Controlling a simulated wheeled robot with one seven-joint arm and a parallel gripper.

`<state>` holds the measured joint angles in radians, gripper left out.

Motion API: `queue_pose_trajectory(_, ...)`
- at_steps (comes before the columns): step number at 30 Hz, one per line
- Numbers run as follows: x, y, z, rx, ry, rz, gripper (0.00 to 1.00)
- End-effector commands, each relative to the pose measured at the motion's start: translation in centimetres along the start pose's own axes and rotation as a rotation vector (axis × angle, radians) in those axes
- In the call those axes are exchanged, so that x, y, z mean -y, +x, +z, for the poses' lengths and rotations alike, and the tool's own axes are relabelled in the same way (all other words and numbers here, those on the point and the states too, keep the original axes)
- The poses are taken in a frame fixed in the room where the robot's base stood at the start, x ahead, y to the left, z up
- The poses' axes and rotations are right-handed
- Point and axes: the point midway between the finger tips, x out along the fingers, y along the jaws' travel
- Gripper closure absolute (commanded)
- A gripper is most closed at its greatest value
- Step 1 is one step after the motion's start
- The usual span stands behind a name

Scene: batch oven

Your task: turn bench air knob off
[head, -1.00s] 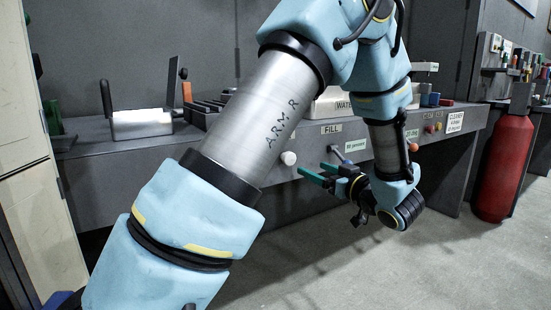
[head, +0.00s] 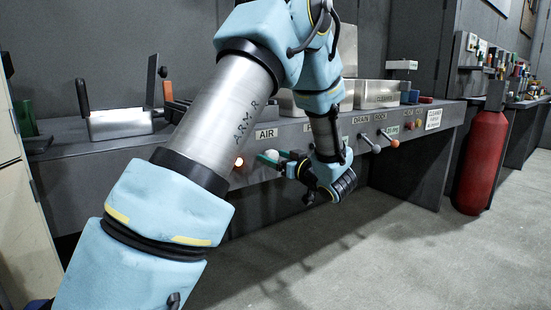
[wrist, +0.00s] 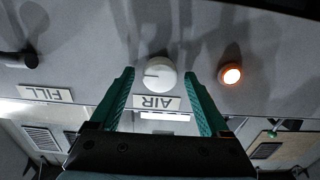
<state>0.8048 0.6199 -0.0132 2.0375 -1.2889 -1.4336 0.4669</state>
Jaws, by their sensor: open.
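The bench air knob is a round white knob (wrist: 157,73) with a dark mark on its face, on the bench's front panel. In the wrist view it sits beside the AIR label (wrist: 157,102), which appears upside down. My gripper (wrist: 161,78) is open, with its green fingers on either side of the knob in the picture. I cannot tell whether they touch it. In the head view my gripper (head: 268,159) is at the panel below the AIR label (head: 266,133), and the knob is partly hidden there.
A glowing orange lamp (wrist: 230,73) is right of the knob in the wrist view. A dark lever (wrist: 20,60) is near the FILL label (wrist: 45,93). In the head view, levers (head: 370,142) lie farther right along the bench. A red cylinder (head: 481,160) stands on the floor.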

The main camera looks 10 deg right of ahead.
Motion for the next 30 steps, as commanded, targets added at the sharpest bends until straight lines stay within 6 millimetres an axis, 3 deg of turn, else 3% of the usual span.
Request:
queue_pose_trajectory(2, -0.01, -0.02, 0.00, 0.000, 0.000, 0.000, 0.21)
queue_pose_trajectory(23, 0.00, -0.06, -0.01, 0.000, 0.000, 0.000, 1.00)
queue_pose_trajectory(30, 0.01, -0.06, 0.04, 0.000, -0.015, 0.000, 1.00)
